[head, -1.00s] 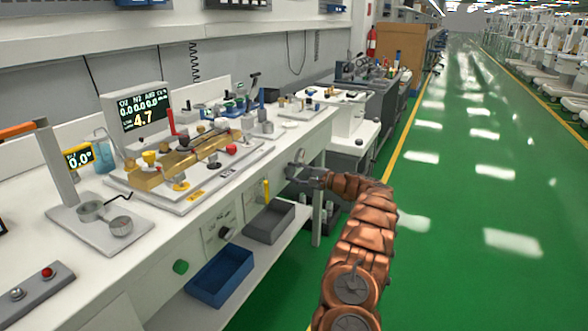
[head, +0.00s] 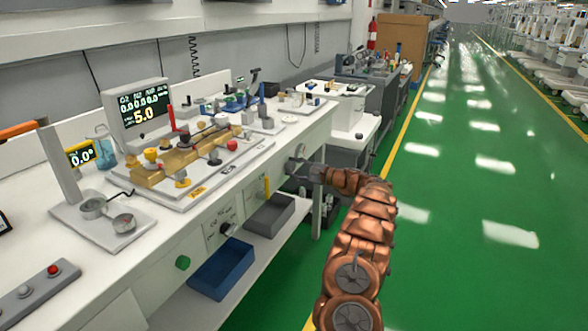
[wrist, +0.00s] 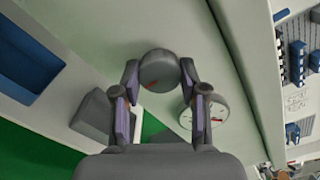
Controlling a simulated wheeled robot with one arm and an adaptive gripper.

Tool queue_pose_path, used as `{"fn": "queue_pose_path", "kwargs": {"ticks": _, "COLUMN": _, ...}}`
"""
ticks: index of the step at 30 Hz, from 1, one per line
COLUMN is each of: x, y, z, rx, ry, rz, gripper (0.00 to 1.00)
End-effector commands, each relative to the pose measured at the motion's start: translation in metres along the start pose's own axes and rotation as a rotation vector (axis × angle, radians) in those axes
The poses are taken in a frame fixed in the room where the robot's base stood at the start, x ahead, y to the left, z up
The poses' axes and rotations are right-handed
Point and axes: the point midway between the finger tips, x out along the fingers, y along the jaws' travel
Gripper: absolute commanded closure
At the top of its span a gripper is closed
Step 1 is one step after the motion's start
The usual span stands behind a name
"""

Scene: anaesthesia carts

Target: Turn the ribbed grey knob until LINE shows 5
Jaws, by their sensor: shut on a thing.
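The grey knob (wrist: 160,68) is round, with a small red mark on its face, and sits between my fingers in the wrist view. Its ribs are too blurred to make out. My gripper (wrist: 160,76) is shut on it, one finger on each side. In the head view my gripper (head: 306,172) is at the front face of the bench near its far end, and it mostly hides the knob. The display (head: 140,108) on the bench shows 5.0 in large yellow figures; the small label beside it is too small to read.
A round white dial gauge (wrist: 208,120) is close by my right finger in the wrist view. A blue bin (head: 222,268) and a grey bin (head: 270,215) stand on the shelf under the bench (head: 140,250).

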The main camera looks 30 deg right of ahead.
Motion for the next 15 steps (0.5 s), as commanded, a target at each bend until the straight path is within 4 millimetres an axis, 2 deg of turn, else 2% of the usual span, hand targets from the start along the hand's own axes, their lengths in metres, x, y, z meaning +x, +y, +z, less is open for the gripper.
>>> {"fn": "queue_pose_path", "kwargs": {"ticks": 1, "x": -0.0008, "y": 0.0019, "z": -0.0008, "rx": 0.002, "ry": 0.0, "rz": 0.003, "gripper": 0.55}}
{"fn": "queue_pose_path", "kwargs": {"ticks": 8, "x": 0.0001, "y": 0.0014, "z": -0.0002, "rx": 0.001, "ry": -0.001, "rz": 0.002, "gripper": 0.32}}
{"fn": "queue_pose_path", "kwargs": {"ticks": 15, "x": 0.0005, "y": 0.001, "z": 0.0002, "rx": 0.0, "ry": -0.001, "rz": 0.002, "gripper": 0.32}}
